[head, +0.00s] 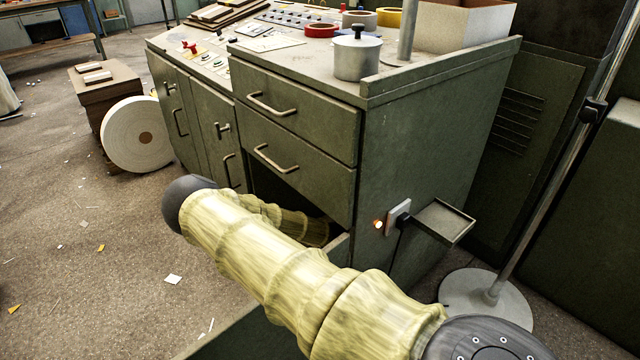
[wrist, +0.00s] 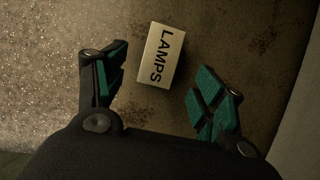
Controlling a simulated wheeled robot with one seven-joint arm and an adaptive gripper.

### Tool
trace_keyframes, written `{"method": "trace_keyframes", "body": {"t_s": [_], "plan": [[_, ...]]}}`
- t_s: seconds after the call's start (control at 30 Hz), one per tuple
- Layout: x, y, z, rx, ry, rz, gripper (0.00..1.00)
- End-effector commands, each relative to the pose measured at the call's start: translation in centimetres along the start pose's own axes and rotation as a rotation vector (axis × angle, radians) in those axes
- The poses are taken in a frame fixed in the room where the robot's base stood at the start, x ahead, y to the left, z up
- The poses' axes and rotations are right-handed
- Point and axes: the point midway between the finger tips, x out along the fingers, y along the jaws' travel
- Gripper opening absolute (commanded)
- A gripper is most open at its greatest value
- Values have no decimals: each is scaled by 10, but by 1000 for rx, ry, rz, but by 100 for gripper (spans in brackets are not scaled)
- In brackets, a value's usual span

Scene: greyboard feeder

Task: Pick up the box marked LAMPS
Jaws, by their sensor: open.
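The box marked LAMPS (wrist: 161,56) is a small pale box with dark lettering on its upper face. In the wrist view it lies slightly tilted on a brown, stained surface. My gripper (wrist: 157,92) is open with its green-padded fingers spread to the left and right. The box shows between and a little beyond the fingers, apart from both. In the head view my arm reaches into the low opening of the green cabinet (head: 430,140). The box and gripper are hidden there.
Two closed drawers (head: 290,125) are above the opening. A small shelf (head: 445,221) and a socket with a plug (head: 397,217) are on the cabinet's side. A round-based stand (head: 487,300) is at right. A white roll (head: 137,135) stands on the floor, which is open at left.

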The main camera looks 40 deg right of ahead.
Motion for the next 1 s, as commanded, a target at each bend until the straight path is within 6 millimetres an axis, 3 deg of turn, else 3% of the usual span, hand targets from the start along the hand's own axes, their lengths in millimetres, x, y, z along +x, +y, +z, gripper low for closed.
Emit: {"method": "trace_keyframes", "body": {"t_s": [0.2, 0.5, 1.0], "plan": [[37, 0, -2, 0, 1, 1, 70], [71, 0, -1, 0, 0, 0, 70], [78, 0, 0, 1, 0, 0, 68]]}}
